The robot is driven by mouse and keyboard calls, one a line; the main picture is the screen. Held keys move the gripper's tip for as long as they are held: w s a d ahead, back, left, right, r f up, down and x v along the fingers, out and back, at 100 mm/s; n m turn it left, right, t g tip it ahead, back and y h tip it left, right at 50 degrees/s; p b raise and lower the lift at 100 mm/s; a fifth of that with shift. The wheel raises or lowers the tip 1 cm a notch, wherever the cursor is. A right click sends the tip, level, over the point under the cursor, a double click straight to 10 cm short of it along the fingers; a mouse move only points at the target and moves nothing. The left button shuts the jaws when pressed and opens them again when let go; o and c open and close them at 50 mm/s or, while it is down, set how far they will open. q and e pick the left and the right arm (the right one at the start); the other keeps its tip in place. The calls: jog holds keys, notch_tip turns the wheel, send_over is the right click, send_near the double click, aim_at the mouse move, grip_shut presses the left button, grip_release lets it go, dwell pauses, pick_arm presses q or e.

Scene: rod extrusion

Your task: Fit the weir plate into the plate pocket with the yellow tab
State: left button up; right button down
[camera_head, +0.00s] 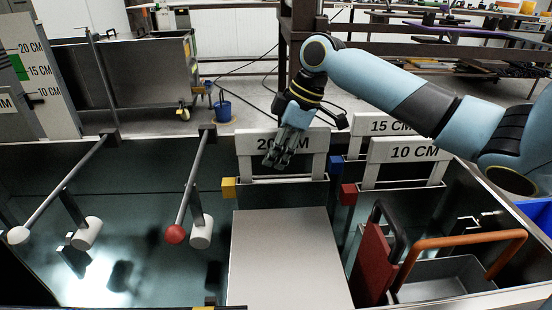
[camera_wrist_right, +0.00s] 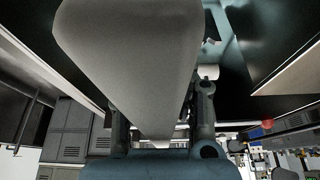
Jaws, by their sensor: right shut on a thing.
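The weir plate marked 20 CM (camera_head: 243,146) stands upright above the pocket beside the yellow tab (camera_head: 228,188). Its legs meet the dark pocket edge, but I cannot tell how deep it sits. My right gripper (camera_head: 277,158) reaches down from above and is shut on the plate's top part, covering some of its label. In the right wrist view, a pale grey piece (camera_wrist_right: 130,50) lies between the fingers of my right gripper (camera_wrist_right: 160,128). My left gripper is not in view.
Plates marked 15 CM (camera_head: 377,125) and 10 CM (camera_head: 413,152) stand to the right, near a blue tab (camera_head: 337,163) and a red tab (camera_head: 348,194). A grey flat top (camera_head: 285,258) is in front. Rods with a white (camera_head: 18,235) and red knob (camera_head: 176,234) are left.

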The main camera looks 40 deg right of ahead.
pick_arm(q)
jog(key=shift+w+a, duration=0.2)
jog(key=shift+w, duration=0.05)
pick_arm(e)
jog(key=shift+f, duration=0.1)
jog(key=shift+f, duration=0.1)
jog(key=c, duration=1.3)
grip_release()
jog(key=shift+o, duration=0.2)
jog(key=p+v, duration=0.4)
jog(key=v, duration=0.8)
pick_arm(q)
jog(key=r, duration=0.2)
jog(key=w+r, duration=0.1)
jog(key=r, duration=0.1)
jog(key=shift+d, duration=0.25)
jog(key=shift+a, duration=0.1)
